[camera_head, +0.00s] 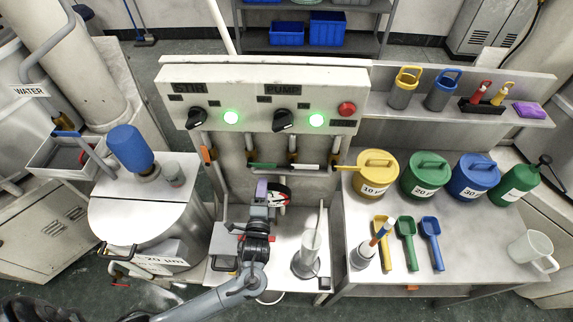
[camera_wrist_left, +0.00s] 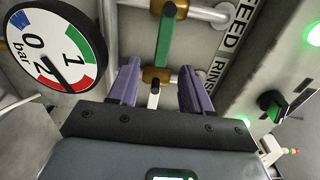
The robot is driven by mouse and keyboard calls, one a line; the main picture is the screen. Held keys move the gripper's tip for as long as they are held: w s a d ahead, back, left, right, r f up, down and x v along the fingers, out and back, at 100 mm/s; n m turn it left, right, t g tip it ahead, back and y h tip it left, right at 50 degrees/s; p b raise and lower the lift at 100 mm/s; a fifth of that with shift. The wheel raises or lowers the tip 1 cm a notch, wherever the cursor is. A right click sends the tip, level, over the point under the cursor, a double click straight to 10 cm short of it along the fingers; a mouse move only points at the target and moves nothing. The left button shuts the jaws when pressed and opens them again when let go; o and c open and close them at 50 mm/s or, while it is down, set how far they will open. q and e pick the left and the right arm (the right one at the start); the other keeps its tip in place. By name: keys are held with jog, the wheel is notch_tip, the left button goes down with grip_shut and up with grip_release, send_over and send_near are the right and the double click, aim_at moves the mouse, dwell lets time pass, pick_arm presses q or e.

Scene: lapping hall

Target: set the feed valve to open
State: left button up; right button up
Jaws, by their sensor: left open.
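The feed valve's green lever (camera_head: 262,165) lies level below the control panel, crosswise to its pipe. In the left wrist view the green lever (camera_wrist_left: 165,40) runs down from a brass valve body beside the FEED label (camera_wrist_left: 240,20). My left gripper (camera_head: 264,190) is below the lever in the head view. In the left wrist view its two purple fingers (camera_wrist_left: 160,88) are apart and hold nothing. The lever's free end shows just beyond and between the fingertips; I cannot tell whether they touch it. The right gripper is not in view.
The white rinse lever (camera_head: 305,167) is close by on the right. A pressure gauge (camera_wrist_left: 52,45) is beside the fingers. The panel (camera_head: 262,98) with knobs and green lamps is above. A clear cylinder (camera_head: 310,245) stands right of my arm. Jars (camera_head: 375,170) and scoops fill the right bench.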

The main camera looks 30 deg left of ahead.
aim_at(266, 166)
pick_arm(q)
jog(key=shift+w+a+b, duration=0.15)
jog(key=shift+w+b, duration=0.15)
jog(key=shift+w, duration=0.05)
jog(key=shift+w+a, duration=0.2)
jog(key=shift+w, duration=0.1)
jog(key=x, duration=1)
jog(key=shift+d+r, duration=0.1)
jog(key=shift+r, duration=0.1)
grip_shut()
